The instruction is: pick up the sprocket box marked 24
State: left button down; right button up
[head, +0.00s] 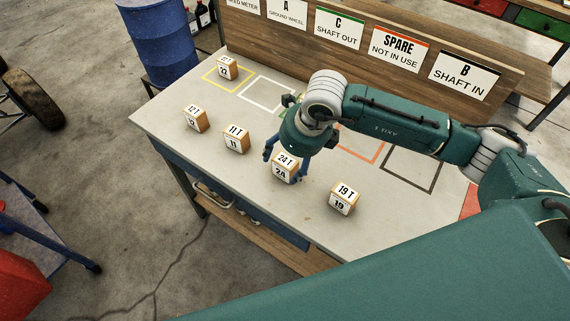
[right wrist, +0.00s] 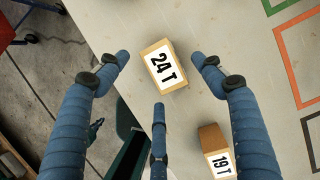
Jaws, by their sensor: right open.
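The sprocket box marked 24 (head: 284,170) stands on the workbench near its front edge, a small tan box with white labels. Its top label, 24 T, shows in the right wrist view (right wrist: 162,68). My right gripper (head: 285,158) is above and just behind this box, fingers pointing down. In the right wrist view its blue fingers (right wrist: 163,75) are spread open around the box's outline, and none visibly grips it. My left gripper is not in view.
The box marked 19 (head: 343,199) stands close by on the right; boxes marked 11 (head: 236,139) and 12 (head: 195,119) stand to the left. Another box (head: 227,68) sits in a yellow outline at the back left. A sign board (head: 390,75) rises behind the bench (head: 160,122).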

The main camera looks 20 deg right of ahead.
aim_at(283, 168)
jog(key=p+x, duration=0.2)
jog(key=x, duration=0.2)
jog(key=shift+f, duration=0.25)
jog(key=shift+a+f, duration=0.1)
jog(key=shift+f, duration=0.3)
jog(key=shift+c, duration=0.5)
jog(key=c, duration=0.9)
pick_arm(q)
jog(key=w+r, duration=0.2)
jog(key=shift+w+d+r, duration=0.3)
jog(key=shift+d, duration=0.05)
pick_arm(e)
jog(key=c, duration=0.4)
